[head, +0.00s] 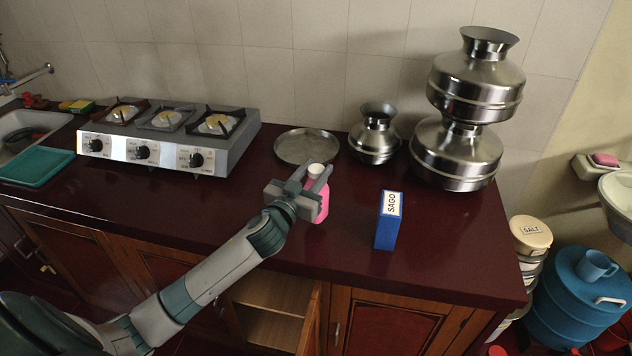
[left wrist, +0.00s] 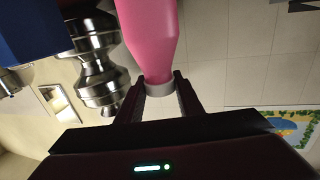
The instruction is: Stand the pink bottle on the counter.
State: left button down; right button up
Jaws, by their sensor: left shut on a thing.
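The pink bottle (head: 322,205) with a white cap is upright at the counter's front middle in the head view. My left gripper (head: 309,178) is shut on it near the cap and hides part of its side. In the left wrist view the bottle (left wrist: 152,35) appears upside down, with its white neck between the fingers of my left gripper (left wrist: 159,92). The dark red counter (head: 270,225) lies under the bottle. I cannot tell whether the bottle's base touches it. My right gripper is not in view.
A blue SAGO box (head: 386,228) stands right of the bottle. A round metal plate (head: 307,147) lies behind it, with a small metal pot (head: 375,134) and stacked pots (head: 459,155) to the right. A stove (head: 167,140) is at left.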

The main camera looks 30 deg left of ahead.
pick_arm(q)
notch_tip(320, 180, down, 4)
jog(key=shift+r+p, duration=0.25)
jog(key=shift+p, duration=0.15)
jog(key=shift+f, duration=0.1)
jog(key=shift+f, duration=0.2)
jog(key=c, duration=1.2)
grip_release()
jog(key=shift+r, duration=0.1)
